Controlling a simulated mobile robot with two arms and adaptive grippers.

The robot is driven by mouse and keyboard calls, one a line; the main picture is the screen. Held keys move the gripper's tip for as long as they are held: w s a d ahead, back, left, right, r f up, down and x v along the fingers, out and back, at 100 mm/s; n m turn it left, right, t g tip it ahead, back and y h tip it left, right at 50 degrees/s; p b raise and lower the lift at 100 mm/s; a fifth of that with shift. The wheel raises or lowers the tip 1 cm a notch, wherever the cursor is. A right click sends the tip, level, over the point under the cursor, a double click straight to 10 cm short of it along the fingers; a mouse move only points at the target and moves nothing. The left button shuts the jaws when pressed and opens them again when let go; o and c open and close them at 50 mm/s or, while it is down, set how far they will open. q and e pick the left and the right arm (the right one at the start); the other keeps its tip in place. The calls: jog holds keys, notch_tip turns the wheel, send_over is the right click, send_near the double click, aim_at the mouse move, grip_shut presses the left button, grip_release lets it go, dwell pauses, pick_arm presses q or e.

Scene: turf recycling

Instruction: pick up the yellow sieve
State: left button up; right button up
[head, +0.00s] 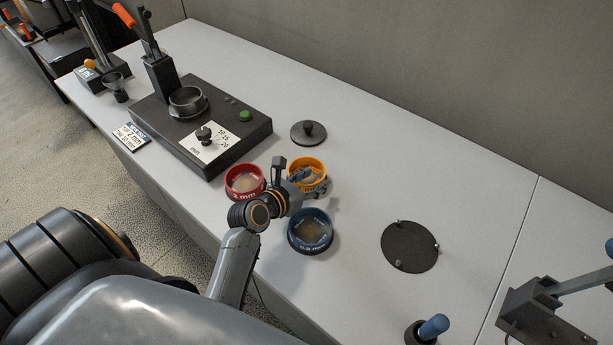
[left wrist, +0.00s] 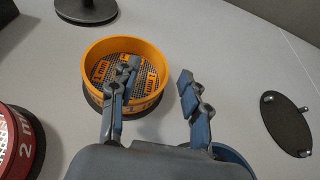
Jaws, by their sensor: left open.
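The yellow sieve (head: 309,167) is a round, orange-yellow ring with a mesh floor, standing on the grey table. In the left wrist view the yellow sieve (left wrist: 124,48) shows the marking "1 mm". My left gripper (head: 305,182) is at its near side and partly hides it. In the left wrist view my left gripper (left wrist: 158,82) is open, with one finger over the sieve's opening and near wall and the other outside it to the right. Nothing is between the fingers except the near right part of the rim. I cannot tell whether a finger touches the sieve. My right gripper is not in view.
A red sieve (head: 245,180) stands close on the left and a blue sieve (head: 311,231) in front. A dark lid with a knob (head: 308,132) lies behind. A black shaker machine (head: 200,140) is at the left. The table is clear around the dark disc (head: 410,247).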

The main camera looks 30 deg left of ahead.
aim_at(325, 173)
pick_arm(q)
jog(key=x, duration=0.3)
jog(key=shift+w+f, duration=0.15)
jog(key=shift+w, duration=0.05)
grip_shut()
